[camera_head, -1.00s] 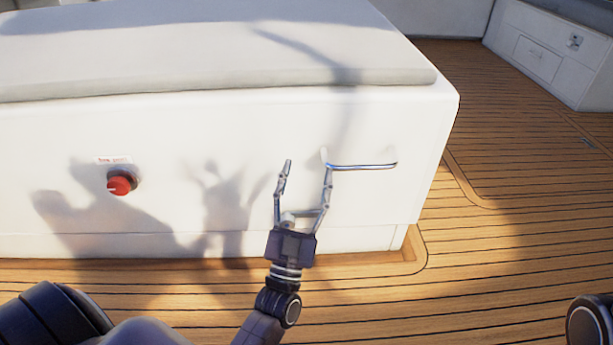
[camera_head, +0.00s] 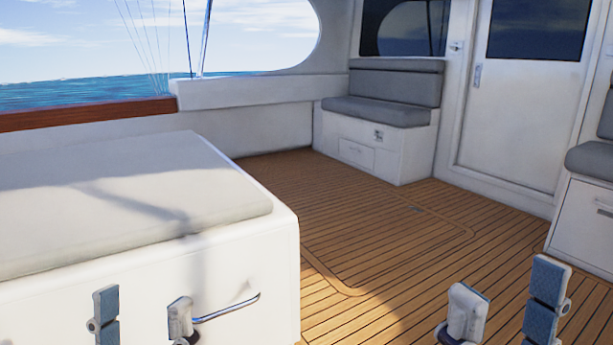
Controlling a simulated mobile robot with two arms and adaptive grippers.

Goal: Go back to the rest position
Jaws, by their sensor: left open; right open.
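My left gripper (camera_head: 142,301) is at the bottom left of the head view, its two padded fingers pointing up and spread apart with nothing between them. It appears in front of the white engine box (camera_head: 270,265). The metal handle (camera_head: 230,309) on the box shows just right of its right finger, and I see no grip on it. My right gripper (camera_head: 508,283) is at the bottom right, its fingers also up, apart and empty, over the deck in the picture. Both wrists and arms are cut off by the lower edge.
A grey cushion (camera_head: 120,205) lies on the box. The teak deck (camera_head: 350,215) is clear, with the outline of a floor hatch. A grey cushioned seat (camera_head: 375,111) and a white door (camera_head: 520,120) stand at the back. Another seat (camera_head: 590,225) is at the right edge.

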